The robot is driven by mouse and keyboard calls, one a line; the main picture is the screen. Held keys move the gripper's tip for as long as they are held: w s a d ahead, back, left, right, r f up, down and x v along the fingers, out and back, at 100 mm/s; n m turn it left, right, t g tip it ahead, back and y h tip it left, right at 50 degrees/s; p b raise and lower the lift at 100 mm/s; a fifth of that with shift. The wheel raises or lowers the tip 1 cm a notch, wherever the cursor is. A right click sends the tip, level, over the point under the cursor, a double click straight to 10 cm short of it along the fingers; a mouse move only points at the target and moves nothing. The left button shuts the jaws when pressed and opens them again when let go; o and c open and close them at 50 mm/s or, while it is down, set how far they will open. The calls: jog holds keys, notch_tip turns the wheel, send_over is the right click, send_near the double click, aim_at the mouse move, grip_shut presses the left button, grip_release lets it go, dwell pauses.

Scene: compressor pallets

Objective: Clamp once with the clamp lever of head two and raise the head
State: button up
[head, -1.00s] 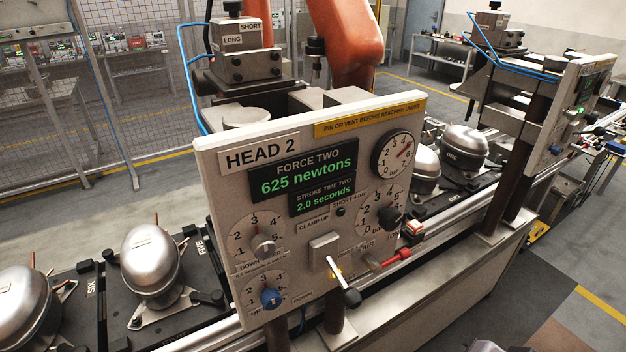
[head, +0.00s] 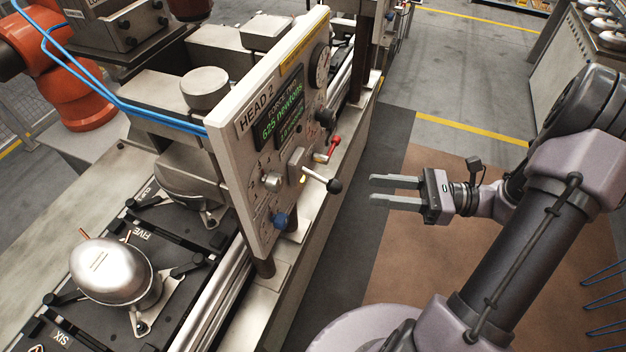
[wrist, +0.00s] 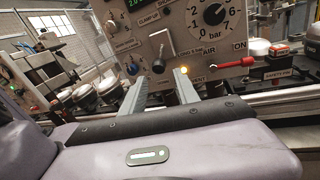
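The panel of head two (head: 229,120) reads HEAD 2 and 625 newtons. A pale lever with a black ball end (head: 334,186) sticks out and down from it, under the CLAMP UP plate; it also shows in the wrist view (wrist: 158,67). A yellow lamp glows beside it. My gripper (head: 373,190) is open and empty, to the right of the ball and apart from it. In the wrist view the ball appears between the two fingers, beyond their tips. A grey block of the head (head: 182,160) stands above a partly hidden compressor (head: 190,205); contact cannot be told.
A red lever (head: 334,146), a blue knob (head: 280,219) and a black knob (head: 326,117) sit near the lever on the panel. A silver compressor (head: 113,268) rests on the pallet at front left. The floor between the machine and my arm is clear.

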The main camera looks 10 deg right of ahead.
aim_at(329, 186)
jog(key=b+x, duration=0.1)
jog(key=x, duration=1.2)
jog(key=shift+s+a, duration=0.1)
jog(key=shift+s, duration=0.1)
grip_shut()
dwell(0.7)
